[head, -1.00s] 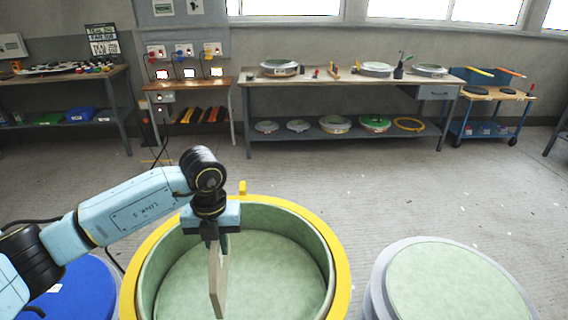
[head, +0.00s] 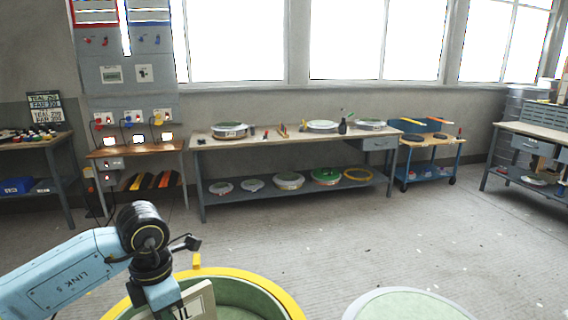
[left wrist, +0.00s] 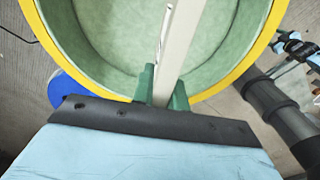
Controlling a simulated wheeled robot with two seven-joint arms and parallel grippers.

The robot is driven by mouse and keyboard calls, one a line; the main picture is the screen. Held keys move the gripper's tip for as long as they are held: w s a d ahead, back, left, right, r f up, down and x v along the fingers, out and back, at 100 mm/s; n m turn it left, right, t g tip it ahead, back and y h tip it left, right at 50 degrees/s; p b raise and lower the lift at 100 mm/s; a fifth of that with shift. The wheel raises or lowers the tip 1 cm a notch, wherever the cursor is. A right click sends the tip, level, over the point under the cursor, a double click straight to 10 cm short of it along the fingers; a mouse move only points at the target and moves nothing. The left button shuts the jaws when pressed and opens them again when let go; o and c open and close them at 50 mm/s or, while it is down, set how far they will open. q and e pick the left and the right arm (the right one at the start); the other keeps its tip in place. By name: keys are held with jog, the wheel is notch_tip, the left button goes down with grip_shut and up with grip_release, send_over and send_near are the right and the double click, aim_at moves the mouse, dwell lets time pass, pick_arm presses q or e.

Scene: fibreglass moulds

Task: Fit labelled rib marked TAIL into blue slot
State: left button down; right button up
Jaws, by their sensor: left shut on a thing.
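My left gripper (left wrist: 163,88) is shut on a pale beige flat rib (head: 199,303). The rib also shows edge-on between the green fingers in the left wrist view (left wrist: 180,40). A label on its face shows the letters "IL"; the rest is hidden or cut off. In the head view the rib is tilted, above the near part of a round mould with a yellow rim (head: 268,280) and green inside. That mould fills the left wrist view too (left wrist: 228,82). I cannot make out a blue slot.
A grey-rimmed mould with a pale green top (head: 410,305) stands to the right. A blue round thing (left wrist: 66,92) shows at the left of the wrist view. A long bench (head: 290,140) with moulds stands at the back. The floor between is clear.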

pick_arm(q)
jog(key=s+m, duration=0.1)
jog(key=m, duration=0.7)
jog(key=s+d+f+m+b, duration=0.1)
jog(key=m, duration=0.8)
jog(key=m+b, duration=0.1)
jog(key=m, duration=0.8)
jog(key=shift+s+d+f, duration=0.15)
jog(key=shift+s+d, duration=0.05)
jog(key=shift+s, duration=0.2)
